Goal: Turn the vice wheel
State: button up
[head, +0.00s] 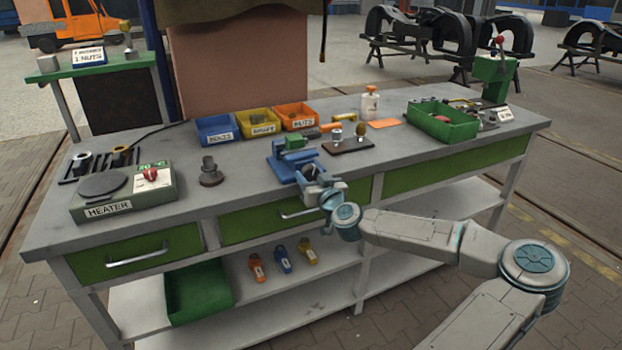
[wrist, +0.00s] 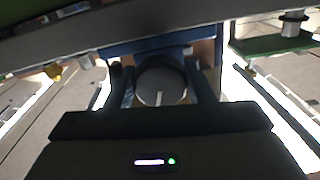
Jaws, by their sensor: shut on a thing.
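The blue vice (head: 283,166) is fixed at the front edge of the grey workbench. My gripper (head: 312,178) reaches it from the front right, at the bench edge. In the wrist view the vice wheel (wrist: 160,84) is a round dark disc with a pale line on its face, slightly tilted from upright. It sits between the two dark fingers of my gripper (wrist: 163,92), which are shut on it from both sides. In the head view the wheel is mostly hidden by my gripper.
The bench (head: 240,185) carries a heater (head: 125,195) at left and blue (head: 217,131), yellow (head: 258,124) and orange (head: 297,116) bins behind. A small dark block with parts (head: 347,146) stands right of the vice. A drawer handle (head: 298,212) juts out below. Floor in front is clear.

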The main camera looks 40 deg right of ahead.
jog(key=m, duration=0.7)
jog(key=shift+a, duration=0.1)
jog(key=m, duration=0.3)
jog(key=shift+r+m, duration=0.15)
jog(key=shift+m, duration=0.25)
jog(key=m, duration=0.3)
jog(key=shift+m, duration=0.3)
jog(key=m, duration=0.3)
jog(key=shift+r+m, duration=0.15)
jog(key=shift+m, duration=0.15)
jog(key=m, duration=0.3)
jog(key=shift+m+p, duration=0.4)
jog(key=m, duration=0.5)
jog(key=shift+r+m+p, duration=0.1)
jog(key=shift+m+p, duration=0.2)
jog(key=shift+m, duration=0.1)
jog(key=o, duration=1)
